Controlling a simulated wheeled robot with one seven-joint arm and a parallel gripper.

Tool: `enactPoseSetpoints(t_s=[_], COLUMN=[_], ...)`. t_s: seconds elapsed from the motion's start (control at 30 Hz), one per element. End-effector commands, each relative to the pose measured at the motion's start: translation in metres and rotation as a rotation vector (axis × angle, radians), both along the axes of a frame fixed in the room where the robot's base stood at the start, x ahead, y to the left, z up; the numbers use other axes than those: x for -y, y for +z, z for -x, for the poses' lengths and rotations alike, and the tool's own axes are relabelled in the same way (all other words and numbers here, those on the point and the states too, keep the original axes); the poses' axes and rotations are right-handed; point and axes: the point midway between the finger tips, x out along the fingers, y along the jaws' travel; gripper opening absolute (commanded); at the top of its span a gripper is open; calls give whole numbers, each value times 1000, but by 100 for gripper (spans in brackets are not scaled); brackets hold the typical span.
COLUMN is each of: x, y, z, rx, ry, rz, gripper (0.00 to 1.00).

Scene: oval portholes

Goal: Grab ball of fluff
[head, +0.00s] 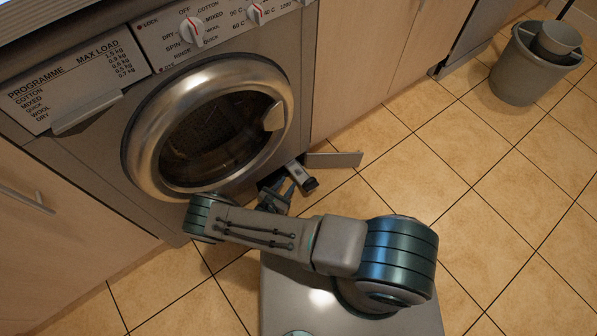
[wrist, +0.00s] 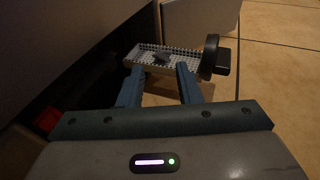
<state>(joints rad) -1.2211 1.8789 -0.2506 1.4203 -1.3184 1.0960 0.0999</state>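A small grey lump that looks like the ball of fluff (wrist: 162,57) lies on a pale perforated filter tray (wrist: 185,62) in the wrist view. The tray has a black round knob (wrist: 215,60) at its right end. My gripper (wrist: 161,70) is open, its two blue fingers apart and pointing at the tray. The fluff shows between and just beyond the fingertips, and nothing is held. In the head view my gripper (head: 287,187) is low in front of the washing machine (head: 85,165), beside the filter tray (head: 297,172). The fluff cannot be made out there.
An open flap (head: 335,160) sticks out at the machine's lower right and shows behind the tray in the wrist view (wrist: 200,18). The round door (head: 205,130) is shut. A grey bin (head: 525,75) stands far right. Tiled floor (head: 420,180) on the right is clear.

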Motion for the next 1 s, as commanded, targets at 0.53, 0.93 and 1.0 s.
enactPoseSetpoints(t_s=[0.53,0.93,1.0], x=[35,37,37], y=[-14,-12,-12], z=[-46,-50,-50], rx=[0,0,0], ry=[-8,-6,-6], rz=[0,0,0], gripper=[31,4,3])
